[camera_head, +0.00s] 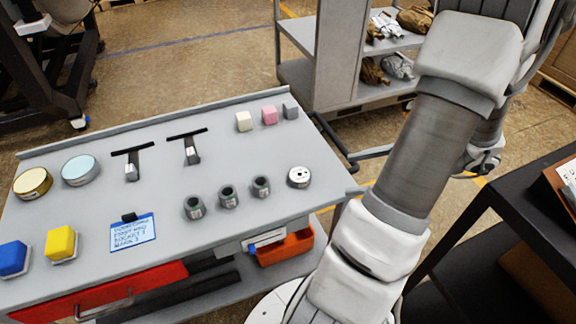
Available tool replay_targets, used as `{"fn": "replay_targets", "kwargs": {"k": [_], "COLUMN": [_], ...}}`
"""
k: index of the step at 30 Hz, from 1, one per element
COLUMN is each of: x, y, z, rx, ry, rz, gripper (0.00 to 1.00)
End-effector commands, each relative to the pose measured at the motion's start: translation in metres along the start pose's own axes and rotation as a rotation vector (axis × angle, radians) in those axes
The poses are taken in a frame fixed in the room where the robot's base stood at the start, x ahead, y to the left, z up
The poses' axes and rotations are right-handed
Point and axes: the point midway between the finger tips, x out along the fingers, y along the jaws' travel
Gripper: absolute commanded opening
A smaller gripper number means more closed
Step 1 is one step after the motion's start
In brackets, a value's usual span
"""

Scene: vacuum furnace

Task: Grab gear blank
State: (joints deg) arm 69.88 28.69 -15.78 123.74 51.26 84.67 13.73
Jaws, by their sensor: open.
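No part is plainly marked as the gear blank. The likeliest is a short, light metal disc (299,177) with a dark centre hole and small dark marks, flat on the grey bench top (280,212) near its right end. Left of it stand three dark grey hollow cylinders with pale labels: a right one (261,187), a middle one (228,197) and a left one (194,208). They stand apart from one another and from the disc. My arm rises at the right of the bench. I cannot make out my gripper's fingers, and nothing touches these parts.
Small cubes (244,121), two round tins (81,170), black T-handled tools (191,149), blue and yellow blocks (61,243) and a blue note (133,233) lie on the bench. A shelf cart (335,60) stands behind; a dark table (530,200) is at right.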

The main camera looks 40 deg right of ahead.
Motion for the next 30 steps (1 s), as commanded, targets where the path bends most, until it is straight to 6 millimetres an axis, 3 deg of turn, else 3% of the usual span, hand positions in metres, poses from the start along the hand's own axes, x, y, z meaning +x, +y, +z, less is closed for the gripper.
{"fn": "replay_targets", "kwargs": {"k": [1,3,9,24,30], "x": [-0.007,-0.016,-0.02,0.077,0.094], "y": [0.0,-0.002,-0.004,-0.02,-0.023], "z": [-0.015,-0.026,-0.038,-0.03,-0.028], "rx": [0.056,0.108,0.167,0.166,0.166], "ry": [-0.029,-0.059,-0.099,-0.099,-0.098], "rz": [-0.048,-0.098,-0.158,-0.154,-0.156], "gripper": [1.0,1.0,1.0,1.0,1.0]}}
